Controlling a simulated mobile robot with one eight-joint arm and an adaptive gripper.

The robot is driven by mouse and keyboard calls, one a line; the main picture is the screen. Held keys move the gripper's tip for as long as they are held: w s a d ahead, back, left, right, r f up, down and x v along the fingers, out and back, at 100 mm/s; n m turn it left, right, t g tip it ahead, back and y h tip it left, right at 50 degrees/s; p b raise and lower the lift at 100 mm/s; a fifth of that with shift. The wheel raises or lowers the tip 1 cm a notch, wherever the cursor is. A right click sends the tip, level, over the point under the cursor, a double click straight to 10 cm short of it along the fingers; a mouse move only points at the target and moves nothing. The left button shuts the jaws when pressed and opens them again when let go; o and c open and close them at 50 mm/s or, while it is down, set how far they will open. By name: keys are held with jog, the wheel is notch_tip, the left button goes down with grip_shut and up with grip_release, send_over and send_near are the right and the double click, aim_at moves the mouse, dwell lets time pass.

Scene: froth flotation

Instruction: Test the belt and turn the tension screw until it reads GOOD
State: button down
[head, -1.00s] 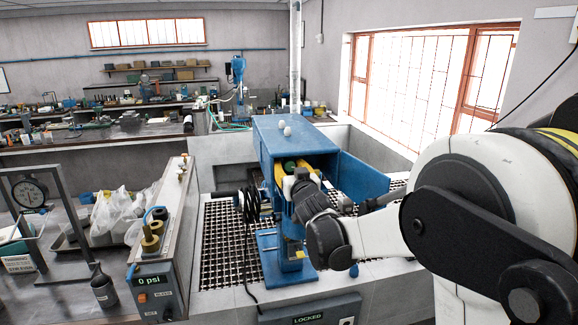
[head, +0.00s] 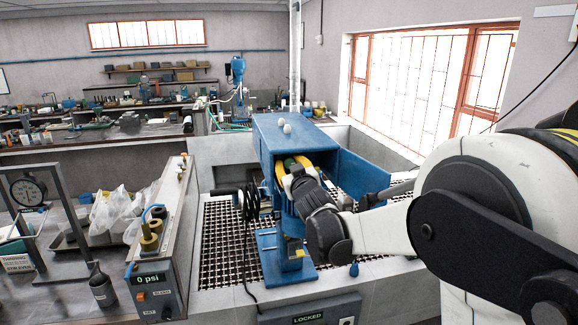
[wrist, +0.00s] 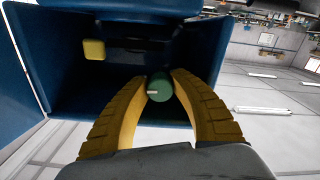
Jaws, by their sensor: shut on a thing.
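A blue machine housing (head: 280,130) stands on a grated floor, its side door (head: 362,178) swung open to the right. My gripper (head: 287,168) reaches into its open front. In the wrist view, its two yellow fingers (wrist: 160,95) are shut on a green cylinder (wrist: 160,87) with a small pale label. The cylinder also shows between the fingers in the head view (head: 289,163). Dark parts and a yellow block (wrist: 94,49) sit deeper inside the housing. I cannot make out a belt, a tension screw or any GOOD reading; the interior is dark and partly hidden by my gripper.
A box reading 0 psi (head: 152,292) stands at the front left. A LOCKED panel (head: 308,319) is at the front. Open grating (head: 222,240) lies left.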

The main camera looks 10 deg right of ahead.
jog(key=c, duration=1.4)
grip_release()
jog(key=shift+o, duration=0.2)
jog(key=s, duration=1.2)
jog(key=s+f+m+g+b, duration=0.1)
jog(key=s+f+g+b, duration=0.4)
jog(key=s+f+b, duration=0.7)
jog(key=s+f+m+g+b, duration=0.2)
jog(key=s+f+g+b, duration=0.4)
jog(key=s+f+b, duration=0.5)
jog(key=s+f, duration=0.3)
jog(key=f, duration=0.4)
jog(key=s+f, duration=0.4)
jog(key=f, duration=0.4)
jog(key=shift+s+f+b, duration=0.2)
jog(key=shift+b, duration=0.15)
